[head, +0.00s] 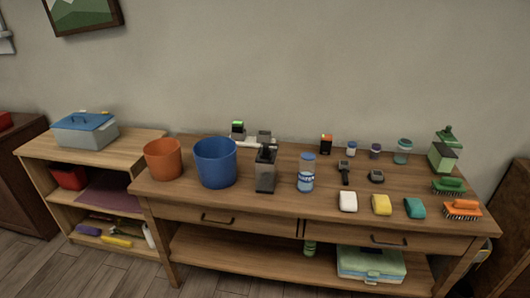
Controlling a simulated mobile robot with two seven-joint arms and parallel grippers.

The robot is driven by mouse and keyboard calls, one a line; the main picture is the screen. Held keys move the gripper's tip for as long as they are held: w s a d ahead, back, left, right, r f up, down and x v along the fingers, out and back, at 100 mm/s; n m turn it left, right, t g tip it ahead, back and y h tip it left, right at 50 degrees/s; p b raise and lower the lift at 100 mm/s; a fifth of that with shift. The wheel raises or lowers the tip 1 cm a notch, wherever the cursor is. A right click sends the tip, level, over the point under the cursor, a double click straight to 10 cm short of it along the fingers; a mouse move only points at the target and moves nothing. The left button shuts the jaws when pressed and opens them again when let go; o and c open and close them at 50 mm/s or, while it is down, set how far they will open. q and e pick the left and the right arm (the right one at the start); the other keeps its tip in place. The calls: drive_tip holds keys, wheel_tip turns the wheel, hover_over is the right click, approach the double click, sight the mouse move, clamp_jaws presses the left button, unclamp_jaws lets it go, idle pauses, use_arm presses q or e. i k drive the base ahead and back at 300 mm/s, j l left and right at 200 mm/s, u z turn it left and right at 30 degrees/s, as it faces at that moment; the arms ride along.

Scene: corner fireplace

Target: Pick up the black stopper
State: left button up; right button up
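A small, low, dark round piece (376,177) lies on the wooden table right of centre and looks most like the black stopper; it is too small to be certain. A second dark piece (344,172), longer and with a narrow tail toward the front, lies just left of it. The two are apart. Neither of my grippers shows in the head view.
On the table (270,207) stand an orange bucket (163,160), a blue bucket (215,163), a grey dispenser (265,176) and a bottle (306,175). White, yellow and teal blocks (381,205) line the front. Jars (402,151) stand behind, brushes (462,209) at right.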

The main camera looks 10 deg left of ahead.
sight(266, 148)
drive_tip(key=z, duration=0.5)
drive_tip(key=i+j+z, duration=0.15)
drive_tip(key=j+z, duration=0.8)
drive_tip(key=i+l, duration=0.05)
